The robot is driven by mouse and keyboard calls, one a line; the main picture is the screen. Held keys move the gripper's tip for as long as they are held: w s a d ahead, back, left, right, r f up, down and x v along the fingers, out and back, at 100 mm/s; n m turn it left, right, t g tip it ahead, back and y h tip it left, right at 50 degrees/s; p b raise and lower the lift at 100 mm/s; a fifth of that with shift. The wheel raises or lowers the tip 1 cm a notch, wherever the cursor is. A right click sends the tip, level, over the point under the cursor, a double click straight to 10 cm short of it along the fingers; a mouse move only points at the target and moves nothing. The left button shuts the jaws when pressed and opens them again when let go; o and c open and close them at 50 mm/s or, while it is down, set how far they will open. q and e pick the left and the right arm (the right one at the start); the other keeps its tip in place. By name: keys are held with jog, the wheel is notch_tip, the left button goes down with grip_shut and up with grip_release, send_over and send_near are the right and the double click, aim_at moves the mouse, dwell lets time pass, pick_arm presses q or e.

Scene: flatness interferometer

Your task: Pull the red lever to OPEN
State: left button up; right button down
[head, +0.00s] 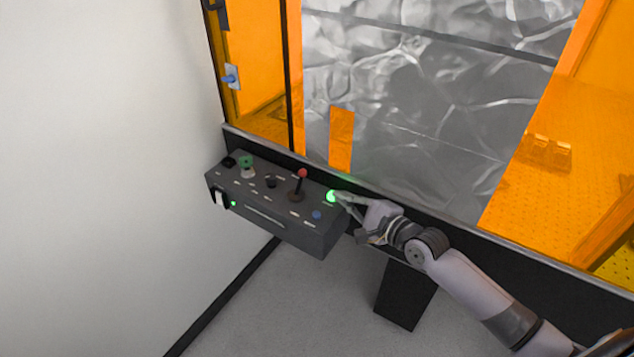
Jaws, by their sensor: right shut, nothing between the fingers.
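The red lever (301,182) is a dark stick with a red ball on top. It stands up from the top face of a grey control box (300,235). A green button (331,196) glows to the right of the lever, near the right end of the box. My right gripper (339,197) is shut and empty, with its fingertips at or very close to the green button. Whether they touch it is hard to tell. The gripper is to the right of the lever and apart from it. The labels are too small to read. My left gripper is out of view.
The box also carries a green knob (247,167), a black knob (271,182), a blue button (317,214) and a white switch (221,198). Behind it stands an enclosure with orange panels (255,70) and a grey window. A white wall (100,150) closes the left side.

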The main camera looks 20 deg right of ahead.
aim_at(318, 193)
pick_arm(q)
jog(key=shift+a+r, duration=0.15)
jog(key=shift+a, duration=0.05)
pick_arm(e)
jog(key=x, duration=1)
jog(key=shift+f, duration=0.15)
